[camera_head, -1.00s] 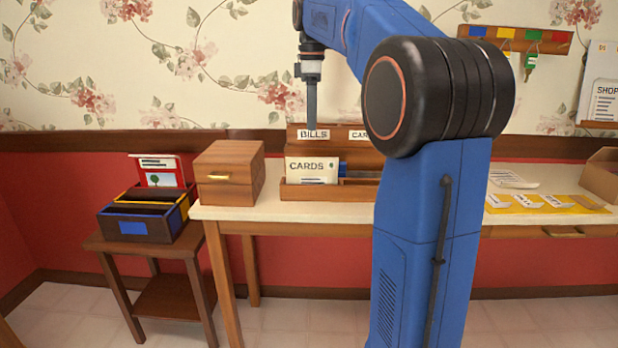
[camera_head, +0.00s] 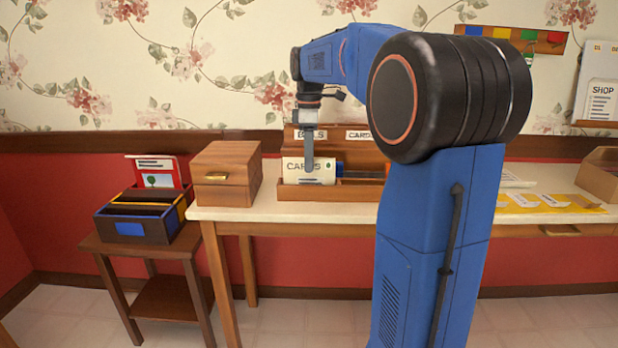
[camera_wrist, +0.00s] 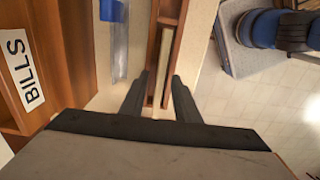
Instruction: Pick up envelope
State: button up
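A white envelope marked CARDS (camera_head: 325,175) stands upright in the front left of the wooden organizer (camera_head: 352,190) on the table. In the head view my gripper (camera_head: 309,168) points straight down and overlaps the envelope's middle, hiding part of its lettering. In the wrist view my gripper (camera_wrist: 161,76) is open, with its two fingers apart on either side of the organizer's narrow front slot (camera_wrist: 165,60).
A wooden box (camera_head: 225,175) stands left of the organizer. A sorter (camera_head: 145,215) sits on a low side table. A blue item (camera_wrist: 112,10) lies within the organizer. Papers (camera_head: 540,200) lie at right.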

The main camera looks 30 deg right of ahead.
jog(key=shift+f, duration=0.15)
grip_shut()
